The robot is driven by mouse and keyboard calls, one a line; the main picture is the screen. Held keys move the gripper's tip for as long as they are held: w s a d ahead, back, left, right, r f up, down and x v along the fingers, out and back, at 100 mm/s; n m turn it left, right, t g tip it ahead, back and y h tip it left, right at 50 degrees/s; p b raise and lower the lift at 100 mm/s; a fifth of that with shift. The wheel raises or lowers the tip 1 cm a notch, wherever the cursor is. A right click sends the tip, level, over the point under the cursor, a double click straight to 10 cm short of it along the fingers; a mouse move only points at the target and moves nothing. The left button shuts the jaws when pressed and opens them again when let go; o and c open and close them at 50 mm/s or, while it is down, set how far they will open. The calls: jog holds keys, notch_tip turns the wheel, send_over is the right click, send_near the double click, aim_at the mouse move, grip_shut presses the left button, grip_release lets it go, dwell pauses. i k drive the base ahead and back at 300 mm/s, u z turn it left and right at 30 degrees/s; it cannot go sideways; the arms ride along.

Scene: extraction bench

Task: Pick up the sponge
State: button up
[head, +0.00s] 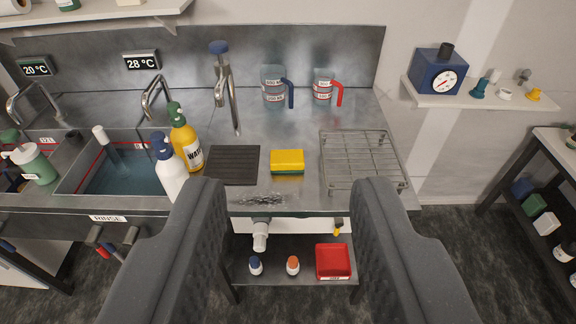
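The sponge (287,161) is yellow on top with a green underside. It lies flat on the steel bench, between the dark ribbed mat and the wire rack. My gripper (289,190) is open, with its two dark grey fingers wide apart. From this view the sponge appears between and just beyond the fingertips, with nothing between the fingers touching it. How far above the bench the fingers are, I cannot tell.
A black ribbed mat (232,165) lies left of the sponge, and a wire rack (361,158) stands right. A white bottle (169,172) and yellow bottle (184,137) stand by the sink (118,178). Two jugs, blue-handled (274,88) and red-handled (323,88), stand behind.

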aim_at(283, 161)
jog(key=k, duration=0.55)
jog(key=z, duration=0.6)
jog(key=i, duration=2.1)
jog(key=u, duration=0.65)
